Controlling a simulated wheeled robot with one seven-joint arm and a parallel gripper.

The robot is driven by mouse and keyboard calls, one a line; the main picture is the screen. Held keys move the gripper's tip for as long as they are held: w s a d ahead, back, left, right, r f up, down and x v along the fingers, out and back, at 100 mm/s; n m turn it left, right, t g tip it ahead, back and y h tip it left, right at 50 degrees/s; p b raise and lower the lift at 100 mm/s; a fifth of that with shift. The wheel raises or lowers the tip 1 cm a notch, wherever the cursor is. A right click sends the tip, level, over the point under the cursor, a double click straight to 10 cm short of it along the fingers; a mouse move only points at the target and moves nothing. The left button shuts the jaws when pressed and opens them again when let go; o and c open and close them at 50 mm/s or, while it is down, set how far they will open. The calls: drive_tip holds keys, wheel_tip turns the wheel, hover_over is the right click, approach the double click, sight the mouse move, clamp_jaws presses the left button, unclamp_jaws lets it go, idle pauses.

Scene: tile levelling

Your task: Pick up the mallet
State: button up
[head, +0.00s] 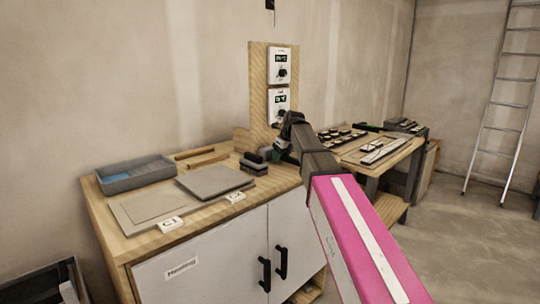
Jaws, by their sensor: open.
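My gripper (281,158) is at the right end of the wooden worktop, at the end of my arm. It is small and dark in the head view, and its fingers are hard to make out. A dark, block-like item (254,165) lies on the worktop just left of the gripper; I cannot tell whether it is the mallet or whether the gripper touches it. No mallet can be clearly made out. My arm hides part of the worktop's right end. Nothing is visibly held.
The worktop (105,212) tops a white cabinet (225,262). On it are a grey tray (135,183), wooden strips (208,161), and grey tiles (213,182) near labels C1 and C2. An upright panel (259,90) stands behind. A second table (408,152) holds several small items.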

drive_tip(key=shift+f, duration=0.2)
idle(0.3)
clamp_jaws()
